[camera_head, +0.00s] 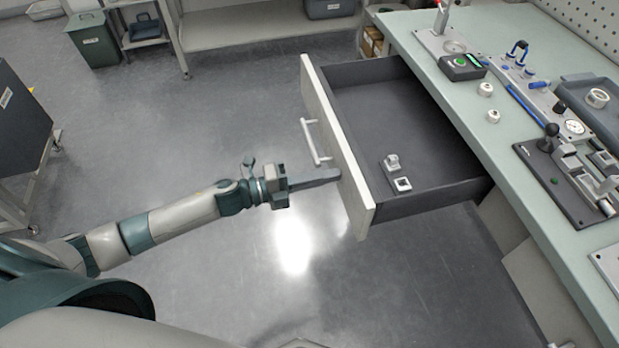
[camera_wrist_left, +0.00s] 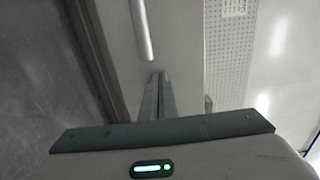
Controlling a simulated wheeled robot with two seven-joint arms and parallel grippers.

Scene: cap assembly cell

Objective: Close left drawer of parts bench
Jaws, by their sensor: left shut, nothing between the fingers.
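The left drawer (camera_head: 385,115) of the parts bench (camera_head: 455,100) stands pulled out, its dark tray open to view. Its pale front panel (camera_head: 335,150) carries a white bar handle (camera_head: 310,143). In the left wrist view, the shut fingers (camera_wrist_left: 158,95) point at the panel near the handle's end (camera_wrist_left: 143,30). Whether they touch it I cannot tell. My right gripper is out of view.
The bench top holds a black box with a green button (camera_head: 462,67), white caps (camera_head: 486,89) and a dark fixture (camera_head: 570,180). A dark cart (camera_head: 20,130) stands at the far left. The floor before the drawer is clear.

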